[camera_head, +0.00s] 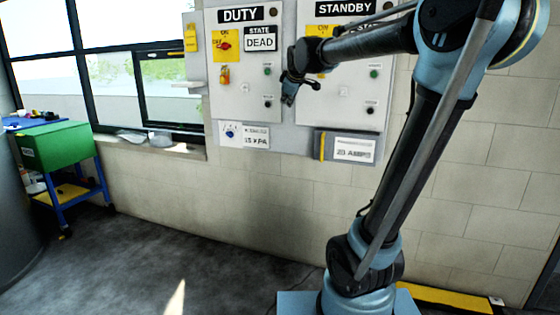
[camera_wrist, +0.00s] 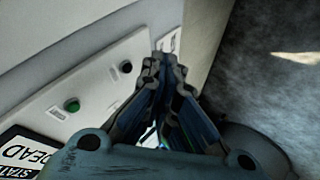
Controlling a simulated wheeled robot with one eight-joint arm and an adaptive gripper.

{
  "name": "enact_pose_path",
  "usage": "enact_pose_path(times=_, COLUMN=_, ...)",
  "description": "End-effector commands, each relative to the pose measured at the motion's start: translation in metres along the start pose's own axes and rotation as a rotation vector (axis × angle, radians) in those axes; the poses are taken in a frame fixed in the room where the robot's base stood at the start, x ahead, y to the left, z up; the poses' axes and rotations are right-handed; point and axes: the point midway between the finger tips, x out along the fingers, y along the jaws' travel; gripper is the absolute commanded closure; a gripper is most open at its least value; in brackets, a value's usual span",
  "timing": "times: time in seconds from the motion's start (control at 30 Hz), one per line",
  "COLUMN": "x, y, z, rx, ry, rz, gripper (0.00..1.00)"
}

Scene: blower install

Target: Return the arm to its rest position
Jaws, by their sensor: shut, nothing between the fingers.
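My arm rises from its blue base at the lower right and reaches left across the wall in the head view. My gripper (camera_head: 290,92) is in front of the gap between the DUTY panel (camera_head: 228,82) and the STANDBY panel (camera_head: 349,97). In the wrist view my gripper (camera_wrist: 162,68) has its fingertips together with nothing between them. The DUTY panel's face (camera_wrist: 92,88) shows at the left there, with a green button (camera_wrist: 71,104) and a black button (camera_wrist: 125,66). I cannot tell whether the gripper touches the panel.
The DUTY state sign (camera_head: 260,39) reads DEAD. A green-boxed cart (camera_head: 58,147) stands at the left by the windows (camera_head: 125,80). The grey floor (camera_head: 150,250) in front is clear.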

Motion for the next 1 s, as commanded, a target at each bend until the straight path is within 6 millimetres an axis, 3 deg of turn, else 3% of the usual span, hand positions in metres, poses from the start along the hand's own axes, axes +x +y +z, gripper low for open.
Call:
enact_pose_path(times=0.03, x=-0.007, y=-0.015, z=0.027, rx=0.053, ry=-0.033, rz=-0.017, gripper=1.0)
enact_pose_path(times=0.2, x=-0.026, y=-0.068, z=0.105, rx=0.24, ry=-0.146, rz=-0.078, gripper=1.0)
enact_pose_path(times=0.37, x=-0.045, y=-0.125, z=0.174, rx=0.417, ry=-0.255, rz=-0.124, gripper=1.0)
enact_pose_path(times=0.6, x=-0.071, y=-0.222, z=0.268, rx=0.682, ry=-0.427, rz=-0.179, gripper=1.0)
enact_pose_path(times=0.8, x=-0.088, y=-0.304, z=0.331, rx=0.891, ry=-0.568, rz=-0.209, gripper=1.0)
enact_pose_path(times=1.0, x=-0.098, y=-0.359, z=0.367, rx=1.021, ry=-0.662, rz=-0.224, gripper=1.0)
